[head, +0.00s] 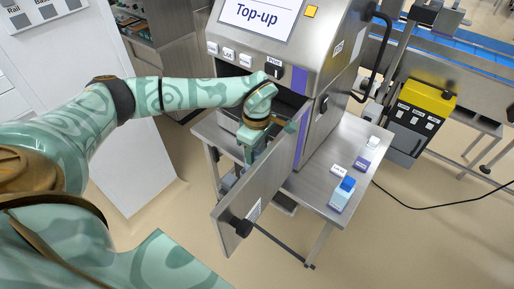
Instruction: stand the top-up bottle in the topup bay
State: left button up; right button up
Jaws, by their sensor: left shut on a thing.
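My left gripper (248,152) reaches down behind the open door (262,182) of the steel machine (330,55). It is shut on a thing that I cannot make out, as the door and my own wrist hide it. A bottle with a blue cap and a pale body (342,193) stands upright on the side shelf at right, apart from my gripper. A second bottle with a purple label and a pale top (368,153) stands farther back on it. Their labels are too small to read. The topup bay is not clearly visible. My right gripper is out of view.
The steel shelf (318,186) has free room around the bottles. The door swings out toward me, with a black knob (241,227). The screen (257,16) reads "Top-up". A yellow-and-black box (420,105) stands at right, with a cable on the floor.

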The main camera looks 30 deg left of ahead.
pick_arm(q)
jog(key=shift+f, duration=0.65)
jog(key=o, duration=1.3)
jog(key=shift+s+f, duration=0.1)
jog(key=shift+c, duration=0.4)
notch_tip(320, 180, up, 8)
jog(key=p, duration=0.6)
jog(key=shift+p, duration=0.35)
